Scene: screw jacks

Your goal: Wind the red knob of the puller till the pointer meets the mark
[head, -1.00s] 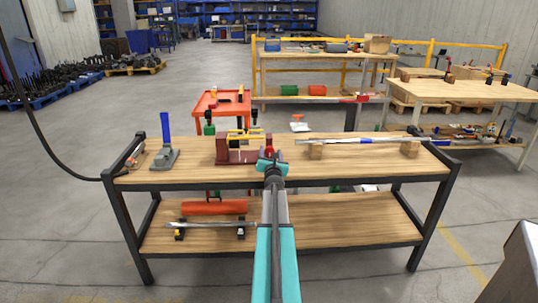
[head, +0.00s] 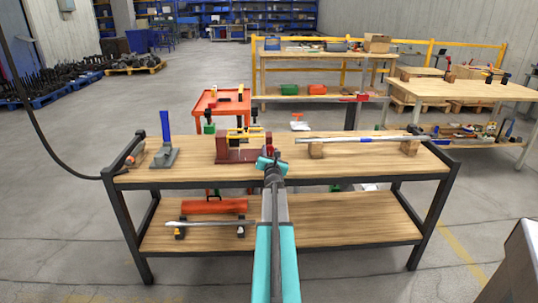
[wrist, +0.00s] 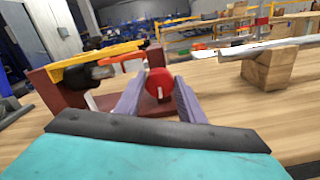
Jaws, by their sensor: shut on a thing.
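The puller (head: 240,148) stands on the wooden bench top, with a dark red frame and a yellow bar along its top. In the wrist view its red frame (wrist: 50,90) is at the left, with the yellow bar (wrist: 95,62) above a dark cylinder. The round red knob (wrist: 160,84) sits between the two grey fingers of my gripper (wrist: 159,98). My gripper (head: 268,163) is shut on the knob at the puller's right end. In the head view my gripper hides most of the knob. I cannot make out the pointer or the mark clearly.
A long silver bar (head: 355,139) rests on wooden blocks (wrist: 269,70) to the right. A grey stand with a blue upright (head: 167,128) is at the left. An orange cart (head: 220,105) stands behind. The bench front is clear.

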